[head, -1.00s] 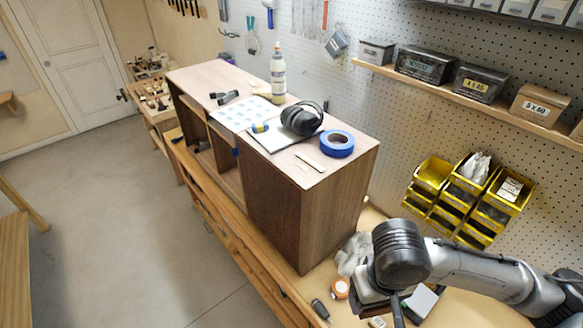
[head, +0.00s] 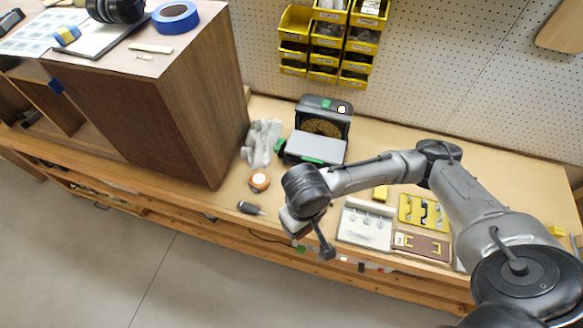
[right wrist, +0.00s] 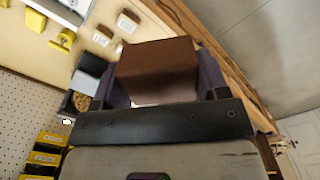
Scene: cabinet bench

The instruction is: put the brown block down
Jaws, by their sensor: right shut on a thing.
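The brown block (right wrist: 158,68) sits between the purple fingers of my right gripper (right wrist: 165,85) in the right wrist view. The gripper is shut on it. In the head view my right gripper (head: 297,222) hangs over the front edge of the bench (head: 220,208). The arm and hand there hide the fingertips, and I cannot make out the block. My left gripper is not in view.
A white tray (head: 364,223) and a brown holder (head: 421,246) stand to the right. The cabinet (head: 170,110) blocks the left.

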